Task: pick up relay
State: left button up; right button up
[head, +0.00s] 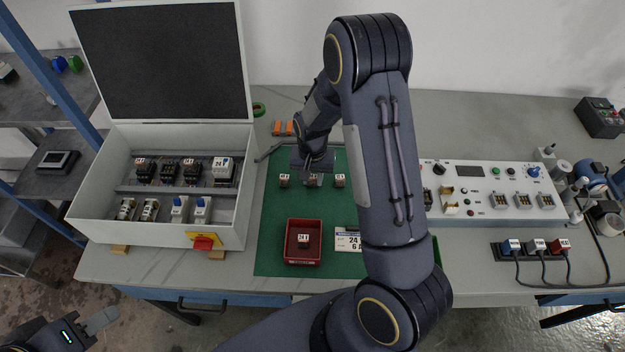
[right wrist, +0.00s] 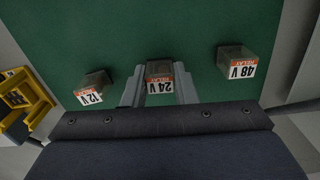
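Three small relays stand in a row on the green mat (head: 272,240). In the right wrist view they are labelled 12 V (right wrist: 92,92), 24 V (right wrist: 160,80) and 48 V (right wrist: 238,66). My right gripper (right wrist: 160,88) reaches down over the row, with one finger on each side of the 24 V relay. The fingers lie very close to its sides; I cannot tell whether they touch. The 24 V relay lines up with its neighbours at mat level. My left gripper (head: 98,322) is at the bottom left, off the table and away from the relays; its opening is unclear.
A red tray (head: 290,258) holding a dark relay stands on the mat, beside a white card (head: 347,240). An open grey cabinet (head: 125,235) with components stands left. A white control panel (head: 480,180) stands right, partly behind my right arm. Orange parts (head: 283,128) lie behind the mat.

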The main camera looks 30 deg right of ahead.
jog(key=c, duration=0.4)
jog(key=shift+r, duration=0.1)
